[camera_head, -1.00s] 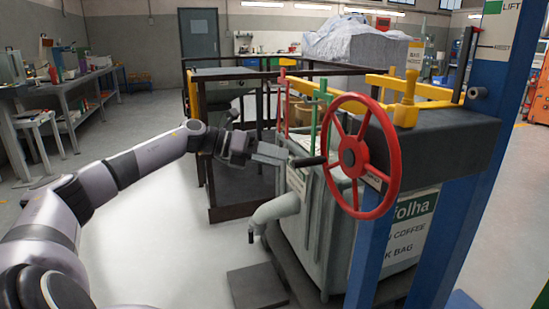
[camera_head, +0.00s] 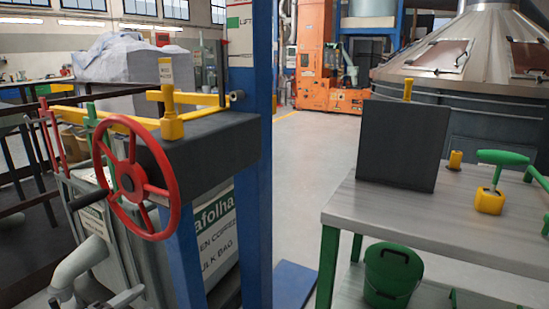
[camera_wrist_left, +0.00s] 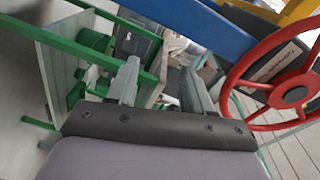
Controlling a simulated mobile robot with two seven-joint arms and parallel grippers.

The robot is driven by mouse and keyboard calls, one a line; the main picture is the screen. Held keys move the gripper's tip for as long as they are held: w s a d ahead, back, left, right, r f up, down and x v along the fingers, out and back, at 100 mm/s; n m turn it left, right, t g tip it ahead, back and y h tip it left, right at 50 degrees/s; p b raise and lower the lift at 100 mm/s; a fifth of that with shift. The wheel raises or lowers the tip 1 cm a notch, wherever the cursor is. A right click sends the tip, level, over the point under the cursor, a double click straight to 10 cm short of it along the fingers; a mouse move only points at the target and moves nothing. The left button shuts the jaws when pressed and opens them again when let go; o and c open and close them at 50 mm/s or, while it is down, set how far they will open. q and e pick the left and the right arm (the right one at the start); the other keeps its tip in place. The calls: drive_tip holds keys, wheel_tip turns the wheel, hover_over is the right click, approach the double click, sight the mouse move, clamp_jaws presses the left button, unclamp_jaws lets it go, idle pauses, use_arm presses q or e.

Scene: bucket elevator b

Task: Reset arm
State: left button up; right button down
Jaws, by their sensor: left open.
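My left gripper (camera_wrist_left: 160,88) shows in the left wrist view, with its two grey fingers apart and nothing seen between them. The red handwheel (camera_wrist_left: 292,96) is to the right of the fingers there, apart from them. In the head view the red handwheel (camera_head: 131,178) with its black handle stands at the left on the machine's dark box. Grey metal parts show at the bottom left of the head view; I cannot tell whether they are my gripper. My right gripper shows in neither view.
A blue post (camera_head: 252,150) stands beside the wheel. At the right is a grey-topped table (camera_head: 340,207) with a dark panel (camera_head: 402,145), yellow and green tools, and a green bucket (camera_head: 391,272) below. Open floor (camera_head: 307,155) lies between the post and table.

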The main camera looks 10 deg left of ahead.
use_arm(q)
drive_tip(key=s+d+f+n+g+y, duration=0.3)
drive_tip(key=s+d+f+n, duration=0.4)
drive_tip(key=s+n, duration=0.2)
drive_tip(key=s+d+f+n+g+y, duration=0.2)
drive_tip(key=s+d+f+n, duration=0.55)
drive_tip(key=s+n, duration=0.2)
wheel_tip(320, 180, up, 13)
drive_tip(key=a+p, duration=0.1)
drive_tip(key=p, duration=1.5)
drive_tip(key=shift+s+a, duration=0.3)
drive_tip(key=shift+s, duration=0.15)
drive_tip(key=shift+m, duration=0.25)
